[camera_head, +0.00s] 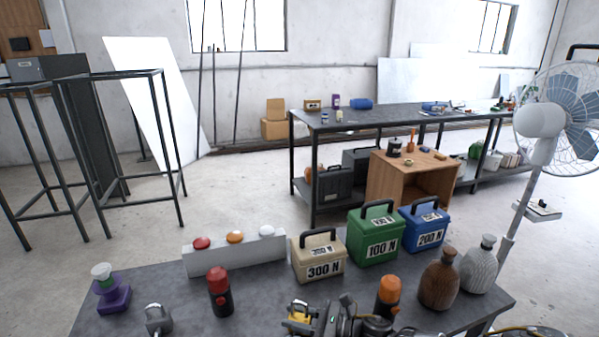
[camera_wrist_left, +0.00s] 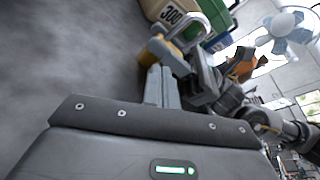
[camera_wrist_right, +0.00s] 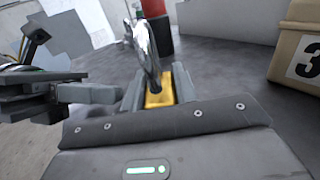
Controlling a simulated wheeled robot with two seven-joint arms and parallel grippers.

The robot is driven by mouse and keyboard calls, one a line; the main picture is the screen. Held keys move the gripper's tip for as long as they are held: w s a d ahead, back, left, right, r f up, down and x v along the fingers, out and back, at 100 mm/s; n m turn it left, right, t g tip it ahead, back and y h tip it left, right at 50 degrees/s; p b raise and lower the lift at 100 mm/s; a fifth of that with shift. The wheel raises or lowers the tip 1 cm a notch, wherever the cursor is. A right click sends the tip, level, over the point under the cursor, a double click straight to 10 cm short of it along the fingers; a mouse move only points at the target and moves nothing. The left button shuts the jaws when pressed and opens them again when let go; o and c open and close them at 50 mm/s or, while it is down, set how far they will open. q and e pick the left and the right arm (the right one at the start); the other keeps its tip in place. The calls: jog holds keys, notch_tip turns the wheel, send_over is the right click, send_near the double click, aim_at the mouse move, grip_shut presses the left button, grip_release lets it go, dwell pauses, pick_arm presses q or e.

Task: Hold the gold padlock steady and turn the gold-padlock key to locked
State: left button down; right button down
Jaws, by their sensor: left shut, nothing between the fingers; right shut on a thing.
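The gold padlock (camera_head: 299,318) is at the front middle of the dark table in the head view, partly covered by grippers. In the right wrist view, its gold body (camera_wrist_right: 160,98) is between the fingers of my right gripper (camera_wrist_right: 157,88), which is shut on it. Its silver shackle (camera_wrist_right: 143,48) stands up beyond the fingers. My left gripper (camera_wrist_left: 158,82) is shut and empty. Its fingertips point at the padlock body (camera_wrist_left: 160,52) and look close to it; I cannot tell if they touch. The key is not clearly visible, so its turn cannot be read.
A silver padlock (camera_head: 158,319) and a red-topped black cylinder (camera_head: 219,293) stand left. Behind are a beige 300 N box (camera_head: 318,261), a green 100 N box (camera_head: 375,238) and a button panel (camera_head: 215,259). An orange-topped cylinder (camera_head: 389,290) and brown bottle (camera_head: 440,280) stand right.

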pick_arm(q)
jog(key=shift+w+a+f, duration=0.1)
jog(key=shift+a+f, duration=0.15)
jog(key=shift+f, duration=0.05)
jog(key=shift+a+r, duration=0.1)
jog(key=shift+r, duration=0.05)
dwell(0.4)
jog(key=shift+a+r, duration=0.15)
jog(key=shift+s+d+f+v, duration=0.1)
jog(key=shift+f+v, duration=0.1)
jog(key=shift+v, duration=0.75)
jog(key=shift+s+d+f+v, duration=0.1)
jog(key=shift+f+v, duration=0.1)
jog(key=shift+v, duration=0.8)
jog(key=shift+s+d+f+v, duration=0.1)
jog(key=shift+f+v, duration=0.1)
jog(key=shift+v, duration=0.75)
jog(key=shift+s+d+r, duration=0.65)
jog(key=shift+d+r, duration=0.15)
jog(key=shift+w+d, duration=0.3)
jog(key=shift+w, duration=0.85)
jog(key=shift+w+d, duration=0.3)
jog(key=shift+w, duration=0.85)
jog(key=shift+w+d, duration=0.3)
jog(key=shift+w, duration=0.8)
jog(key=shift+f, duration=0.65)
